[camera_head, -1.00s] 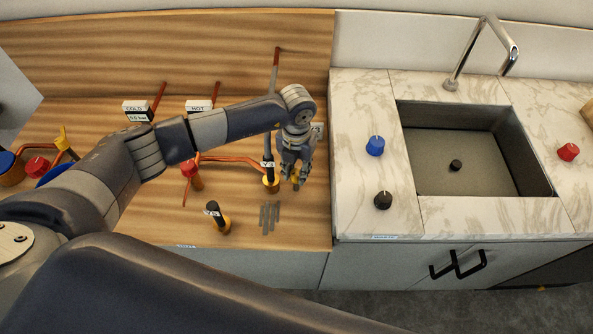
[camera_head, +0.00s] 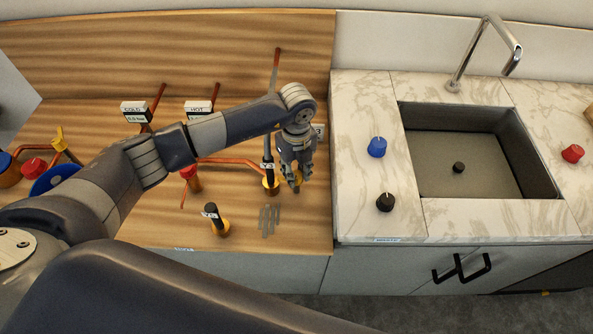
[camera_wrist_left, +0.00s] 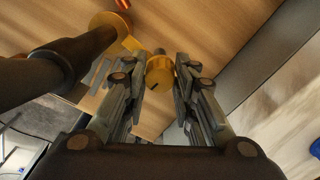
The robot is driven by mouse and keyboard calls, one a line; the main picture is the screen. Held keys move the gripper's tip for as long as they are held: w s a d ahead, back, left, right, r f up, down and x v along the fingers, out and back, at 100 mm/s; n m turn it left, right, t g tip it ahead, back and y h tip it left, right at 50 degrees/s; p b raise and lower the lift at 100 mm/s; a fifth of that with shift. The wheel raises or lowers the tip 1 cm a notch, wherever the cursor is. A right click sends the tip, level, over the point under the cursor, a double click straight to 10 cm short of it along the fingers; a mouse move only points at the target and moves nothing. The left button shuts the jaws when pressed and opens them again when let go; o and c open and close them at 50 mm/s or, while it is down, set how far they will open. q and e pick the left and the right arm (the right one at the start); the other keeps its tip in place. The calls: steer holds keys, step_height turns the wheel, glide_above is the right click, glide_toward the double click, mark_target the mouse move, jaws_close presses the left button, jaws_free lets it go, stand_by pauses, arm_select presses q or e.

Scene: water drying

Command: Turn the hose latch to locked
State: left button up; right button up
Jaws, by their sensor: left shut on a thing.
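A small yellow round knob (camera_wrist_left: 160,74) with a dark line on its face sits between the fingers of my left gripper (camera_wrist_left: 168,82) in the left wrist view. I take it for the hose latch. In the head view, my left gripper (camera_head: 294,172) points down over the wooden counter near its right edge. It is shut on the yellow knob, which is mostly hidden behind the fingers there. A black-topped valve with a yellow base (camera_head: 270,184) and a "2" tag stands just left of the gripper. I cannot read the latch's locked or unlocked marking.
Another black-topped post (camera_head: 214,216) stands at the counter's front. Several grey strips (camera_head: 269,219) lie near it. Copper pipes (camera_head: 228,161) run behind. The marble counter (camera_head: 362,205) with a blue knob (camera_head: 377,147), a black knob (camera_head: 385,202) and a sink (camera_head: 462,150) is to the right.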

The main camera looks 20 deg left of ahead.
mark_target(296, 173)
arm_select(q)
steer(key=shift+n, duration=0.8)
steer(key=o, duration=1.1)
steer(key=shift+c, duration=0.2)
steer(key=shift+r, duration=0.1)
step_height(296, 173, up, 12)
